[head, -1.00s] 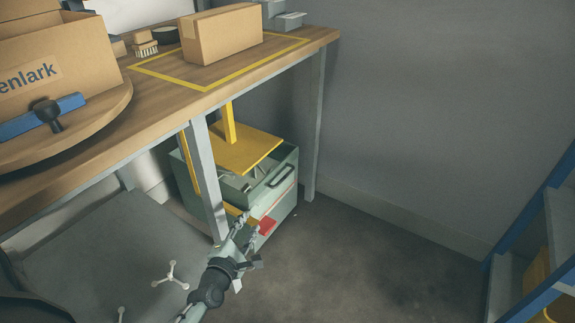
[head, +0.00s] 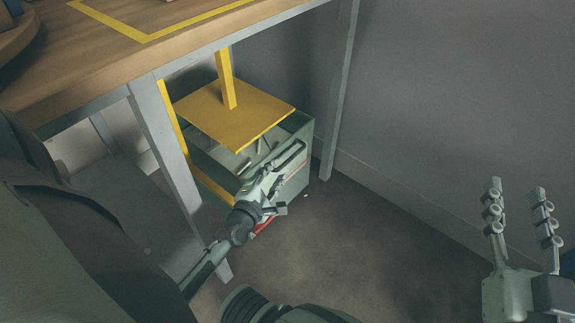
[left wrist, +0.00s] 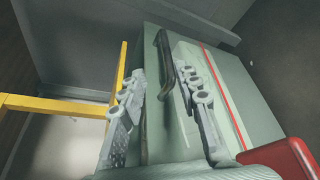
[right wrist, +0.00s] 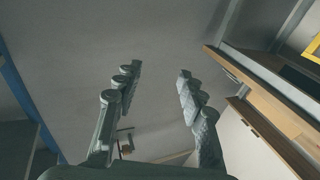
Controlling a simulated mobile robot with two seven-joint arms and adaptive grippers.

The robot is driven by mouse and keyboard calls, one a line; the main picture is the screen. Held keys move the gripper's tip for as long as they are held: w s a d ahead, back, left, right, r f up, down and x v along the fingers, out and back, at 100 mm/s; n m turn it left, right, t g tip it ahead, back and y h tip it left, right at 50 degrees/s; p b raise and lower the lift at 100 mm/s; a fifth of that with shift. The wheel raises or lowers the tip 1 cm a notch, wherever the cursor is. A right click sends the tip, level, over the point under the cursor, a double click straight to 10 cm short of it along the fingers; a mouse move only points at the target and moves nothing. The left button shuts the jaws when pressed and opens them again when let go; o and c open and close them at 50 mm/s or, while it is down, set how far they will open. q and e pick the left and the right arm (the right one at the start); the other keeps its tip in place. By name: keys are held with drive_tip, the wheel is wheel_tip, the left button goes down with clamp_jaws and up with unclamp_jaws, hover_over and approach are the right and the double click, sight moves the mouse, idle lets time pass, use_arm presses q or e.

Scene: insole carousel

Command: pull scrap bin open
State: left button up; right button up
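The scrap bin (head: 296,186) is a grey-green box under the bench, with a red stripe and a red patch on its front. Its top is partly covered by a yellow plate (head: 232,112) on a post, and loose scraps show inside. My left gripper (head: 280,178) is at the bin's front. In the left wrist view the bin's dark bar handle (left wrist: 166,62) lies between the two spread fingers (left wrist: 160,92), with gaps visible on both sides. My right gripper (head: 520,215) is open and empty, off to the right; its spread fingers also show in the right wrist view (right wrist: 158,88).
The wooden bench (head: 95,75) stands above the bin, with a grey leg (head: 165,145) left of it and another (head: 340,95) at its right. The grey wall (head: 440,90) is behind. The floor (head: 370,245) in front is clear.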

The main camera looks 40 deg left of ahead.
sight(283, 167)
use_arm(q)
drive_tip(key=shift+w+f+b, duration=0.25)
drive_tip(key=shift+f+b, duration=0.15)
drive_tip(key=shift+f, duration=0.4)
drive_tip(key=b+x, duration=0.1)
drive_tip(key=x, duration=0.6)
drive_tip(key=shift+w+a, duration=0.1)
drive_tip(key=shift+w, duration=0.1)
use_arm(e)
drive_tip(key=s+r+t+y, duration=0.2)
drive_tip(key=r+t, duration=0.3)
drive_tip(key=r, duration=0.4)
drive_tip(key=shift+s, duration=0.6)
use_arm(q)
clamp_jaws()
use_arm(e)
drive_tip(key=shift+f, duration=0.1)
